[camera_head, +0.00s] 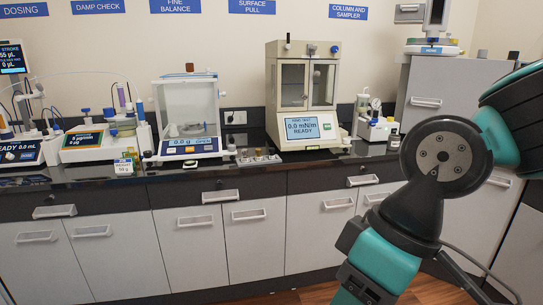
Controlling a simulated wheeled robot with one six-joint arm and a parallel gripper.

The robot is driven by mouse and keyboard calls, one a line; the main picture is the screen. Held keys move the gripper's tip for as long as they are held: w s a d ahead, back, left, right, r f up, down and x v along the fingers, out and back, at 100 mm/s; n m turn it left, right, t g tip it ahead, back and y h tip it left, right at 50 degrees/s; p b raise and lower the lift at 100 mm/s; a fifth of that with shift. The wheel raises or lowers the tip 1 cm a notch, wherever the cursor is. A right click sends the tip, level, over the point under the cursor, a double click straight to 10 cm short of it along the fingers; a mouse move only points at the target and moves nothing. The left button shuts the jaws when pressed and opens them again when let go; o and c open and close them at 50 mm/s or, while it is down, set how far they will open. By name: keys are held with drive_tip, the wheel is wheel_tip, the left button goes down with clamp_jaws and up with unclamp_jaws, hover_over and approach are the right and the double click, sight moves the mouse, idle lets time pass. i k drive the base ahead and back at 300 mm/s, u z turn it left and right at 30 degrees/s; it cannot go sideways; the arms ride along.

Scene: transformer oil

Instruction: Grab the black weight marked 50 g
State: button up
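A low row of small dark and metallic pieces (258,156) stands on the black counter, between the fine balance and the beige surface-pull instrument. They are too small for me to read any marking or to tell which is the black 50 g weight. A small white and yellow labelled block (124,167), with print that seems to include "50 g", stands at the counter's front edge on the left. My arm fills the right side, with its teal and black links running down past the bottom edge. My gripper's fingertips do not show.
The glass-sided balance (190,117) stands left of the small pieces. The beige instrument (304,95) with a lit screen stands right of them. Dosing and damp-check devices (90,142) crowd the left. The black counter (220,171) has a narrow clear front strip above grey cabinets (200,240).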

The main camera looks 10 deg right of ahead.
sight(270, 150)
drive_tip(key=z, duration=0.15)
drive_tip(key=i, duration=2.45)
drive_tip(key=u, duration=0.15)
